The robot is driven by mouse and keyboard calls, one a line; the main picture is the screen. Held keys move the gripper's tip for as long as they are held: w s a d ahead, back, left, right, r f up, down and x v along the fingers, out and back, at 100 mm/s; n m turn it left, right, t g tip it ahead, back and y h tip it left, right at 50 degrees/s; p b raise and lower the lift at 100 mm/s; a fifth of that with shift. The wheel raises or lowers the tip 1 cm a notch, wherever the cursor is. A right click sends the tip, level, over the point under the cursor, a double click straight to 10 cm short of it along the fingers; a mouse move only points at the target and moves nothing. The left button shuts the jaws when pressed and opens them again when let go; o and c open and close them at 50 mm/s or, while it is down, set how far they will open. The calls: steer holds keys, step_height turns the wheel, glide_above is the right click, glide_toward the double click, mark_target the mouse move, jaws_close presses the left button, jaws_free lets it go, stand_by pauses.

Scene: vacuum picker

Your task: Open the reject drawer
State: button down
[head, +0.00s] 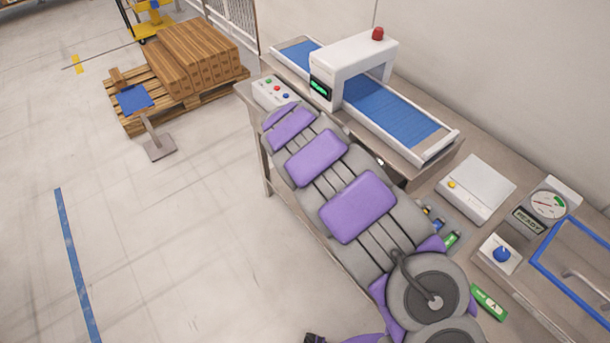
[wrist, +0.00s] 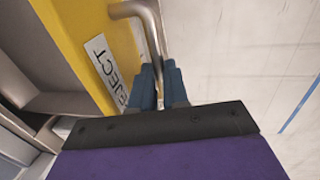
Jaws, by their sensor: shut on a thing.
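In the wrist view, the yellow front of the reject drawer (wrist: 98,25) fills the upper left, with a white label (wrist: 113,75) whose visible letters read "EJECT". A grey metal bar handle (wrist: 148,22) stands out from the yellow front. My gripper (wrist: 160,82) has its blue fingers shut on the lower part of this handle. The handle's lower end is hidden between the fingers. In the head view, the drawer and my gripper are hidden behind my purple and grey arm.
In the head view, a conveyor with a blue belt (head: 395,112) and a scanner arch stands on the bench. A pallet (head: 215,85) of brown boxes and a sign stand (head: 158,148) are at the upper left.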

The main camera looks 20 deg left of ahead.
steer(key=c, duration=1.1)
jaws_free()
steer(key=shift+r, duration=0.1)
steer(key=s+r, duration=0.1)
steer(key=r, duration=0.4)
steer(key=a+r+p, duration=0.1)
steer(key=r, duration=0.5)
steer(key=s+a+r+p, duration=0.1)
steer(key=r, duration=0.4)
steer(key=shift+s+a+r, duration=0.15)
steer(key=shift+s+r, duration=0.15)
steer(key=shift+r, duration=0.05)
